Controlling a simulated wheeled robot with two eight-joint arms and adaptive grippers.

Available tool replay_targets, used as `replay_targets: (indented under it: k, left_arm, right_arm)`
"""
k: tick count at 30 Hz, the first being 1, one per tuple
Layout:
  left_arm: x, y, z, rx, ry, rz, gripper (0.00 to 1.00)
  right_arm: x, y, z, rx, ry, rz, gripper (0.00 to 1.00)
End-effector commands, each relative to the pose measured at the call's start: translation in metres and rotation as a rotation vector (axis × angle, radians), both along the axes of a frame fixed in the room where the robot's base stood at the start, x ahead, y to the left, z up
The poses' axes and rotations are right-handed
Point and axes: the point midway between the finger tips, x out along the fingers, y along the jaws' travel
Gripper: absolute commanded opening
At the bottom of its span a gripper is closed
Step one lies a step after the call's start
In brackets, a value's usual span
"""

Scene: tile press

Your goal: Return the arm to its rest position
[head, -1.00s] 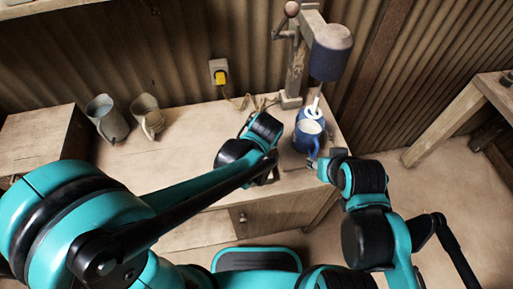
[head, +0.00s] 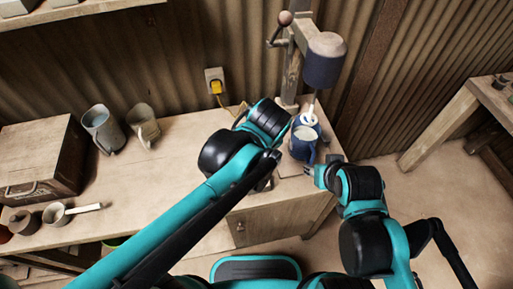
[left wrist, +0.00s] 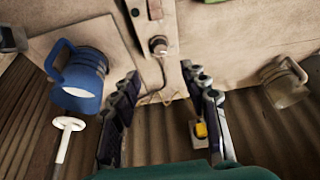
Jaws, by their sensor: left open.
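My left arm reaches in over the bench (head: 170,190) in the head view, where its own links hide its gripper. In the left wrist view my left gripper (left wrist: 163,95) has its two fingers spread wide with nothing held between them. The blue mug (left wrist: 80,82) stands apart, left of the fingers. My right gripper (head: 311,176) is beside the blue mug (head: 303,143) at the bench's right end; its fingers are too small to read.
A press with a dark blue cylinder (head: 325,62) stands behind the mug. A yellow plug (head: 216,87) sits in the wall outlet. Two grey-beige jugs, (head: 102,129) and (head: 143,124), a wooden box (head: 45,155) and small pots occupy the bench's left. Its middle front is clear.

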Motion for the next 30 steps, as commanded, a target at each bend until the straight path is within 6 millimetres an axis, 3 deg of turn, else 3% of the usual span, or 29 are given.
replay_targets:
  k: [17, 20, 23, 30]
  left_arm:
    - [-0.002, 0.000, 0.003, 0.000, 0.000, 0.000, 0.45]
    - [-0.002, 0.007, 0.003, -0.003, -0.001, -0.003, 0.45]
    - [-0.004, 0.030, 0.004, -0.013, -0.008, -0.022, 0.45]
    - [-0.026, 0.120, -0.002, -0.035, -0.086, -0.120, 0.45]
  right_arm:
    - [0.000, 0.000, 0.000, 0.000, 0.000, 0.000, 0.40]
    - [0.000, 0.000, 0.000, 0.000, 0.000, 0.000, 0.40]
    - [0.000, 0.000, 0.000, 0.000, 0.000, 0.000, 0.40]
    - [0.000, 0.000, 0.000, 0.000, 0.000, 0.000, 0.40]
